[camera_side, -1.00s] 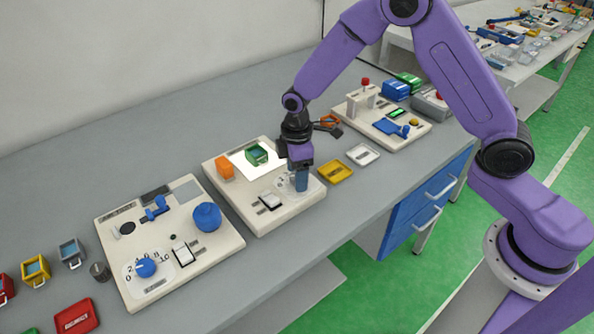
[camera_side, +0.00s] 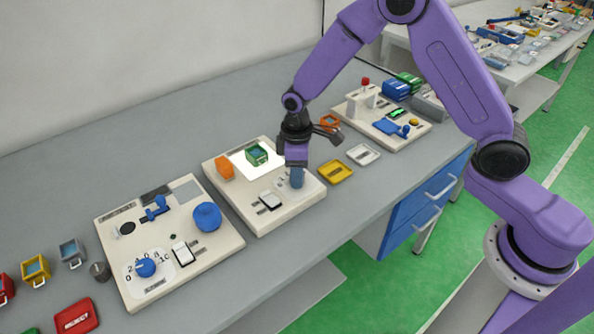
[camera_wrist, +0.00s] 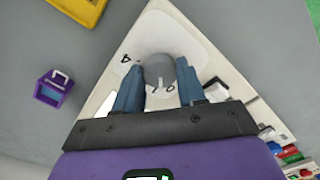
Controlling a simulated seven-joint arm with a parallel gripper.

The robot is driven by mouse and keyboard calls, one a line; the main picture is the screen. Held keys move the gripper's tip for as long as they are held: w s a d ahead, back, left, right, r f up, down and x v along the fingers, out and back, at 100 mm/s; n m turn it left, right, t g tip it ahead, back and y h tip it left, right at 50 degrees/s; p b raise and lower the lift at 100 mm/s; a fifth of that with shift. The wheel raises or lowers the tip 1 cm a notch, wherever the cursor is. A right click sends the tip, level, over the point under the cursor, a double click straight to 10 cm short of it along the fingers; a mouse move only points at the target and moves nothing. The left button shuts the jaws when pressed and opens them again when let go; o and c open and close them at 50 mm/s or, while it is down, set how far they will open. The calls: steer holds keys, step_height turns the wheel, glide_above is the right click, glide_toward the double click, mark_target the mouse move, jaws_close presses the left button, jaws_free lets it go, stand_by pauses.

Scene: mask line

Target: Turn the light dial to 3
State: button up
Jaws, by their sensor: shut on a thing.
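The light dial (camera_wrist: 159,68) is a round grey knob on a white numbered plate (camera_wrist: 188,38) at the corner of the middle cream board (camera_side: 265,222). My gripper (camera_wrist: 160,94) has its blue fingers on two sides of the dial, shut on it. In the side view my gripper (camera_side: 297,184) points down at the board and hides the dial. A numeral 4 shows left of the knob in the wrist view, with other numerals partly hidden near the fingers. The pointer's reading is not clear. A lit white panel (camera_side: 240,161) is on the same board.
A white rocker switch (camera_side: 270,200), an orange block (camera_side: 224,166) and a green container (camera_side: 257,154) are on the middle board. A yellow tray (camera_side: 335,171) lies right of it. Another board (camera_side: 215,250) with a blue numbered dial (camera_side: 146,267) stands left.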

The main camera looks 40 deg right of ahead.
steer(key=m, duration=0.3)
steer(key=shift+m, duration=0.4)
steer(key=m, duration=0.3)
steer(key=shift+m, duration=0.3)
steer(key=m, duration=0.6)
steer(key=shift+m, duration=0.4)
steer(key=shift+r, duration=0.1)
steer(key=o, duration=1.1)
steer(key=shift+c, duration=0.2)
step_height(320, 180, up, 17)
steer(key=shift+r, duration=0.2)
